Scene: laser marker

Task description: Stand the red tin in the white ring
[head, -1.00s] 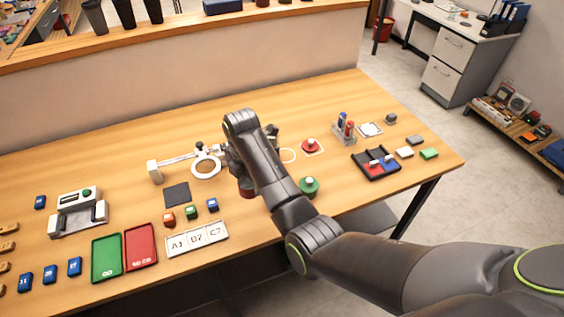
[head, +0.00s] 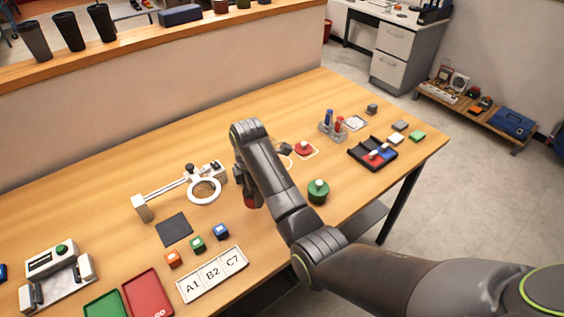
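The red tin (head: 251,202) shows as a small red patch below my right gripper (head: 246,185), whose arm comes in from the right. The gripper appears closed around the upper part of the tin, left of the green knobbed piece. Finger detail is dark and partly covered by my wrist. The white ring (head: 286,148) lies flat on the table beyond and right of the gripper, partly hidden by my arm. The tin is apart from the ring. My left gripper is out of view.
A red knobbed piece (head: 304,149) sits close to the ring's right. A green knobbed piece (head: 318,191) stands nearer. A magnifier on a stand (head: 205,190) is left of the gripper; cubes and a label plate (head: 212,273) lie nearer.

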